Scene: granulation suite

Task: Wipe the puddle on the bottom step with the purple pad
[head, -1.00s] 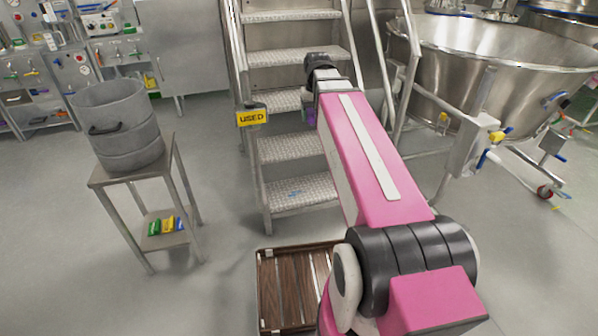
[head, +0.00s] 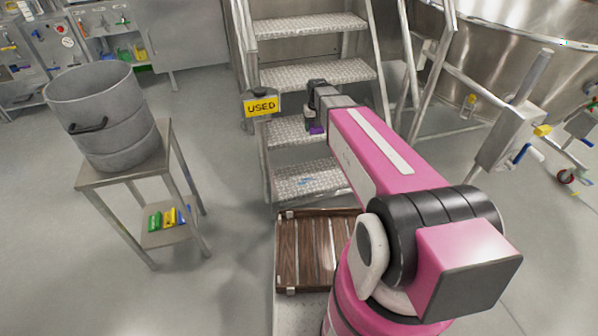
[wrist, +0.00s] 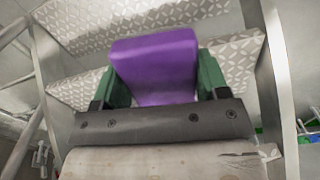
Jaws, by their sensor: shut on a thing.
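The bottom step (head: 330,178) is patterned metal, the lowest of a steel staircase. A small bluish patch, the puddle (head: 306,182), shows near its middle. My gripper (head: 315,118) is shut on the purple pad (head: 316,129), which shows beneath it in front of the step above the bottom one, higher than the puddle and apart from it. In the wrist view the purple pad (wrist: 155,62) sits between the green fingers of my gripper (wrist: 160,82), with patterned treads behind. The puddle cannot be made out in the wrist view.
A yellow USED sign (head: 261,106) hangs at the staircase's left side. A grey drum (head: 105,120) stands on a metal stand (head: 125,173) at left. A slatted wooden tray (head: 318,250) lies below the steps. A steel vessel (head: 500,50) is at right.

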